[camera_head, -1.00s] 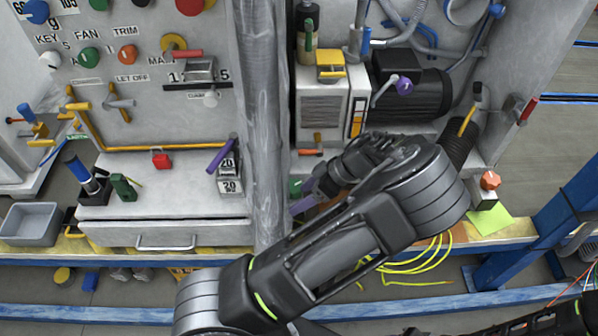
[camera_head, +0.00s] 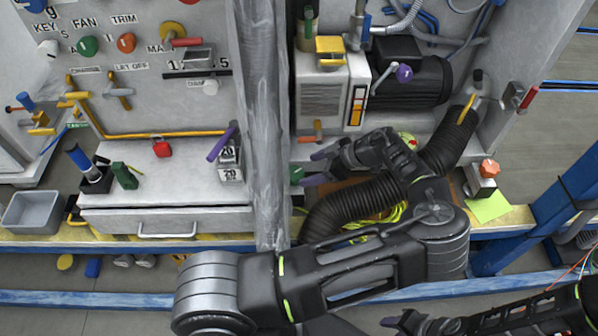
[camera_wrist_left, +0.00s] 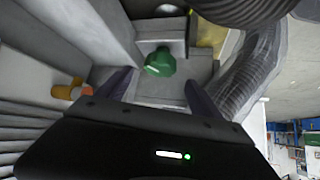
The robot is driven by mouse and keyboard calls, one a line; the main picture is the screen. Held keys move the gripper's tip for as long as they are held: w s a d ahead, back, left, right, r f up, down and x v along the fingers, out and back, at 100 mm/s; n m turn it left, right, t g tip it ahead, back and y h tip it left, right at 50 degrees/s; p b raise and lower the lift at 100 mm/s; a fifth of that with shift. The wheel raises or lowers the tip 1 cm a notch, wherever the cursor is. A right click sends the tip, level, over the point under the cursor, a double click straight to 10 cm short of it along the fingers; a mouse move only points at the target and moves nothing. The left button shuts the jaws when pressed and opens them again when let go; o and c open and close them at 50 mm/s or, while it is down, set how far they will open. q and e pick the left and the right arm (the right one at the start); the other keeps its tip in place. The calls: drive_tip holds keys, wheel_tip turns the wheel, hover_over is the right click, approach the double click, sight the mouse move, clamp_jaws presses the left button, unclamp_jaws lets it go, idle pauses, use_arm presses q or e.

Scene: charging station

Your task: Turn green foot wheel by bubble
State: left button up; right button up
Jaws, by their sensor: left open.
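The green foot wheel (camera_head: 297,174) shows as a small green knob at the lower right side of the grey column in the head view. In the left wrist view the green wheel (camera_wrist_left: 160,62) sits just beyond and between my fingertips, on a grey block. My left gripper (camera_head: 318,168) is open, with its purple-tipped fingers apart and pointing left at the wheel. The left wrist view shows the open left gripper (camera_wrist_left: 158,79) holding nothing. A round yellow-green piece (camera_head: 407,138) shows partly behind the left wrist; I cannot tell if it is the bubble. My right gripper (camera_head: 402,321) is at the bottom right.
A black corrugated hose (camera_head: 345,205) curves under my left wrist; the hose (camera_wrist_left: 245,80) also shows at right in the wrist view. The column (camera_head: 264,130) stands left of the wheel. An orange-handled valve (camera_head: 317,132) is above it. Yellow cable (camera_head: 372,219) lies behind my arm.

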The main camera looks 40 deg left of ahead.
sight(297, 174)
use_arm(q)
drive_tip(key=p+x, duration=0.1)
drive_tip(key=x, duration=0.5)
drive_tip(key=shift+c, duration=0.2)
drive_tip(key=c, duration=1.3)
drive_tip(key=shift+m+t, duration=0.3)
drive_tip(key=shift+m, duration=0.1)
drive_tip(key=m+t, duration=0.2)
drive_tip(key=s+m+t, duration=0.1)
drive_tip(key=m+t, duration=0.1)
drive_tip(key=m, duration=0.1)
drive_tip(key=shift+s+a+m+t+h+b, duration=0.15)
drive_tip(key=shift+m+t+h+b, duration=0.25)
drive_tip(key=shift+m+t, duration=1.15)
drive_tip(key=shift+r+m, duration=0.1)
drive_tip(key=shift+m, duration=0.25)
